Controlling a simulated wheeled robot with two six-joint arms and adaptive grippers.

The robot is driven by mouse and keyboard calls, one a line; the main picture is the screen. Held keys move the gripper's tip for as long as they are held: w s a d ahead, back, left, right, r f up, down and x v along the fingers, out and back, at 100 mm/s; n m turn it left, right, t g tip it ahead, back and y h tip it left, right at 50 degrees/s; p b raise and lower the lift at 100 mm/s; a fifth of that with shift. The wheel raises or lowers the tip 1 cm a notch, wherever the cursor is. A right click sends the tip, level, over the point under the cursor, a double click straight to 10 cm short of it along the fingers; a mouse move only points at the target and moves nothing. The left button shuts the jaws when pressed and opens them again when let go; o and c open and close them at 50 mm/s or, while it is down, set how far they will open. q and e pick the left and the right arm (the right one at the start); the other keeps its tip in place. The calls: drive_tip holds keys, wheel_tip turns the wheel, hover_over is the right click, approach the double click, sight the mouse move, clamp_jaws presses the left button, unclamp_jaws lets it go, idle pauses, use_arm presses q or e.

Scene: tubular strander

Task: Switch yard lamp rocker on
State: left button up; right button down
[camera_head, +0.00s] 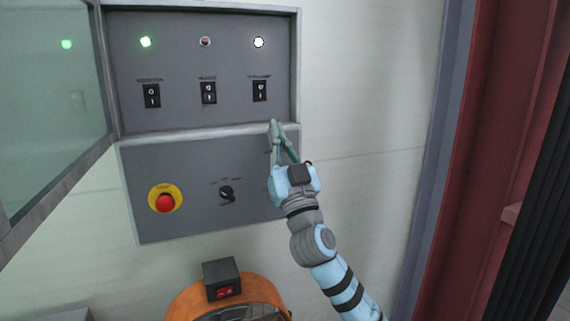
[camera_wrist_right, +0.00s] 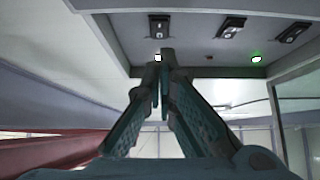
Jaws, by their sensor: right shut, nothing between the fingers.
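The rocker (camera_head: 259,91) at the right end of the grey panel's row carries a small label that seems to end in "LAMP"; the print is too small to be sure. A round lamp (camera_head: 258,42) above it glows white. This rocker also shows at the left of the row in the right wrist view (camera_wrist_right: 158,25). My right gripper (camera_head: 275,127) is shut and empty, its fingertips at the panel's lower lip, below and slightly right of the rocker. In the head view, they appear apart from the rocker. My left gripper is not in view.
Two other rockers (camera_head: 208,92) (camera_head: 152,96) sit to the left, under a dark lamp (camera_head: 205,42) and a green-lit lamp (camera_head: 146,42). Below are a red emergency button (camera_head: 165,203) and a rotary knob (camera_head: 226,192). An open glass door (camera_head: 50,90) stands at left.

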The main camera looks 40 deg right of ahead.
drive_tip(key=v, duration=0.1)
drive_tip(key=b+v, duration=0.1)
drive_tip(key=v, duration=0.1)
drive_tip(key=shift+d+f, duration=0.1)
drive_tip(key=shift+f, duration=0.4)
